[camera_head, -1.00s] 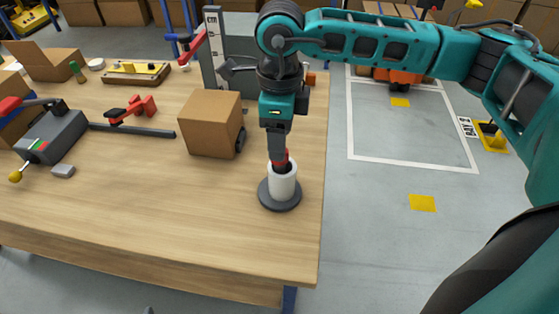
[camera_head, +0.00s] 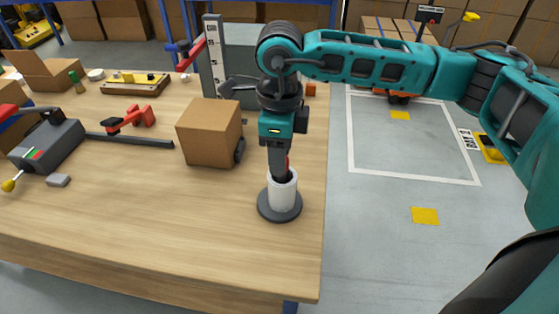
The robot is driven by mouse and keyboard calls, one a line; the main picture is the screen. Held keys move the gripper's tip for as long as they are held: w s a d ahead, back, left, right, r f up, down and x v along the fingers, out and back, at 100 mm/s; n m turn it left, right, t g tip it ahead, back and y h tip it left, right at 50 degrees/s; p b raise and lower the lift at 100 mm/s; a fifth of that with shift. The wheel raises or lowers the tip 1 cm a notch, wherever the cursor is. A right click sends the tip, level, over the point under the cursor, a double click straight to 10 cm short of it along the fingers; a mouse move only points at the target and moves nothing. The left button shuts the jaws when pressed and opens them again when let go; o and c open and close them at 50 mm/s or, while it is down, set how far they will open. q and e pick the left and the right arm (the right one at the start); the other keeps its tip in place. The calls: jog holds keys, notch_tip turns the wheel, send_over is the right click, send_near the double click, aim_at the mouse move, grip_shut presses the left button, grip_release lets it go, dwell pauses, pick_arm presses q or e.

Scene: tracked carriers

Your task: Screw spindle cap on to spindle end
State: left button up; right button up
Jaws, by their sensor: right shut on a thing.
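A white roll (camera_head: 282,192) stands upright on a dark round base (camera_head: 280,211) near the front right corner of the bench. My right gripper (camera_head: 279,172) points down at the top of the roll, with its fingers shut on a small red part, which I take to be the spindle cap (camera_head: 287,161). Only a sliver of red shows beside the fingers. The fingers and the roll hide the spindle end, so I cannot tell whether the cap meets it. My left gripper is not in view.
A closed cardboard box (camera_head: 209,132) stands left of my right gripper, with a grey upright measuring scale (camera_head: 213,56) behind. Red clamps (camera_head: 131,119) and a grey machine (camera_head: 47,145) lie further left. The front middle of the bench (camera_head: 150,215) is clear.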

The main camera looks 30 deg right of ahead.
jog(key=m, duration=0.8)
jog(key=shift+b, duration=0.3)
jog(key=shift+m, duration=0.9)
jog(key=shift+m, duration=0.9)
jog(key=m, duration=0.4)
jog(key=shift+p, duration=0.3)
jog(key=m, duration=0.4)
jog(key=shift+p, duration=0.3)
